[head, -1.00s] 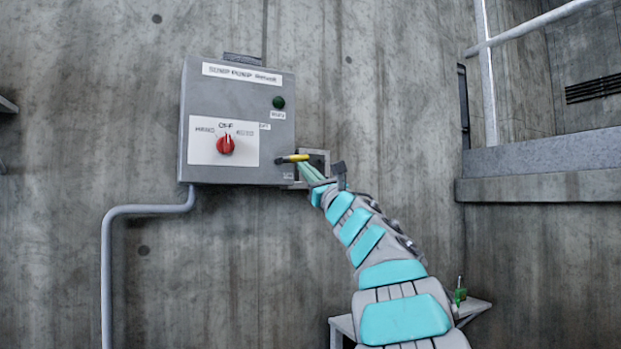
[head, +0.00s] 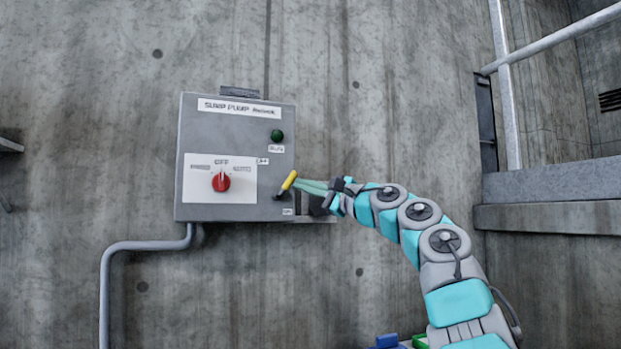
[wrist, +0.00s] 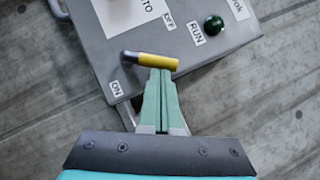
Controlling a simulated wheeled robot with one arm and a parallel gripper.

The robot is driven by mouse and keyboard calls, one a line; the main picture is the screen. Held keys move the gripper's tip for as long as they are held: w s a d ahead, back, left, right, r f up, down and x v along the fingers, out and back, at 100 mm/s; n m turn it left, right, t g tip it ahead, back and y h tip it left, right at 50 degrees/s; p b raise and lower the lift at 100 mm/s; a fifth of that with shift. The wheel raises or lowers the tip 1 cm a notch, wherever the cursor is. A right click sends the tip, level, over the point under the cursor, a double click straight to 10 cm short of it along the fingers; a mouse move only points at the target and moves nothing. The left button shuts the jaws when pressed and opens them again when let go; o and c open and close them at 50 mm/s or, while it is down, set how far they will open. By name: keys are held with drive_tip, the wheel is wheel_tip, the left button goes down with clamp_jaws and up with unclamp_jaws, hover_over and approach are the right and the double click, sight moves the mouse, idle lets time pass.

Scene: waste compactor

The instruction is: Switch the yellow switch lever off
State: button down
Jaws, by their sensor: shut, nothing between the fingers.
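The switch lever has a yellow grip (head: 289,180) and a dark lower end, at the right side of the grey control box (head: 190,205). It tilts steeply up and to the right, between the OFF label (head: 262,161) above and the ON label (head: 287,211) below. My gripper (head: 301,184) comes from the right, fingers shut together with nothing between them. In the wrist view the fingertips (wrist: 158,76) meet the underside of the yellow grip (wrist: 158,61) and seem to touch it. The grip's metal bend (wrist: 130,56) shows at its left.
The box front has a red rotary knob (head: 221,182) pointing at OFF and a green RUN lamp (head: 277,135). A grey conduit (head: 145,246) runs from the box's lower left. Metal railing (head: 508,90) and a ledge (head: 550,188) stand at the right. The concrete wall above is clear.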

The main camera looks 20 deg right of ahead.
sight(296, 175)
drive_tip(key=shift+a+r+n+g+p, duration=0.25)
drive_tip(key=shift+r+n+g+p, duration=0.2)
drive_tip(key=shift+n+p, duration=0.3)
drive_tip(key=shift+a+r+n+g+p, duration=0.2)
drive_tip(key=shift+r+n+g+p, duration=0.1)
drive_tip(key=shift+n+g+p, duration=0.35)
drive_tip(key=shift+n+p, duration=0.3)
drive_tip(key=shift+p, duration=0.1)
drive_tip(key=shift+a+r+p, duration=0.35)
drive_tip(key=shift+p, duration=0.1)
drive_tip(key=shift+a+r, duration=0.15)
drive_tip(key=shift+a, duration=0.2)
